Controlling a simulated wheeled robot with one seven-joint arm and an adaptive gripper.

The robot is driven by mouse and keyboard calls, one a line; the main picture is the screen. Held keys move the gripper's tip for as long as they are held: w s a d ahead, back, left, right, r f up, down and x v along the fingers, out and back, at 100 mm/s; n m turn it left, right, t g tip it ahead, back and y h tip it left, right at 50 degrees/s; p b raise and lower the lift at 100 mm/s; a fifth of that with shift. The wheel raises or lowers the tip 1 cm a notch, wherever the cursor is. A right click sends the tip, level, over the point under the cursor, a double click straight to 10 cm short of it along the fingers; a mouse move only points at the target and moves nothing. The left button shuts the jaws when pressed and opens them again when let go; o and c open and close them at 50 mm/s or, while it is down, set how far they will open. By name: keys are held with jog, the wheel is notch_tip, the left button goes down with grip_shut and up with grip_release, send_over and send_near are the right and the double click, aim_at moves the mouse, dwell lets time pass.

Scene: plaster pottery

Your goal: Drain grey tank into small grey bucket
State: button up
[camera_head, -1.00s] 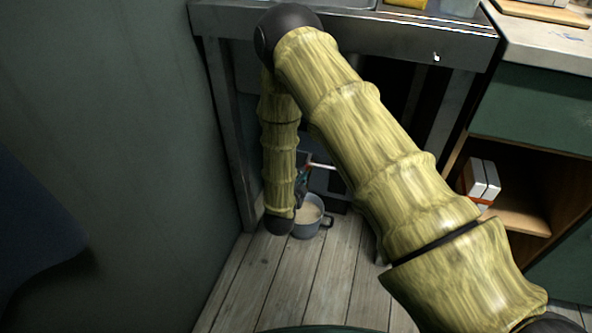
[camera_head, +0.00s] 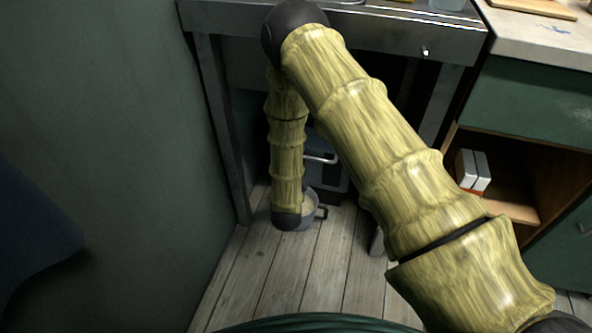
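The small grey bucket (camera_head: 312,207) stands on the wooden floor under the metal sink table, with its handle to the right. My arm's lower end covers its left part, and pale contents show a little at its rim. Behind it, under the table, is a grey tank (camera_head: 330,178), mostly hidden by my arm. A light bar-like part (camera_head: 321,159) shows at the tank's front.
The metal table (camera_head: 390,35) stands above, with a leg (camera_head: 226,130) to the left near the dark wall. A green cabinet (camera_head: 535,100) with an open shelf holding white boxes (camera_head: 472,170) stands on the right. The floor (camera_head: 320,265) in front is clear.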

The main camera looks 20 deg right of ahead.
jog(key=v, duration=0.8)
dwell(0.4)
dwell(0.4)
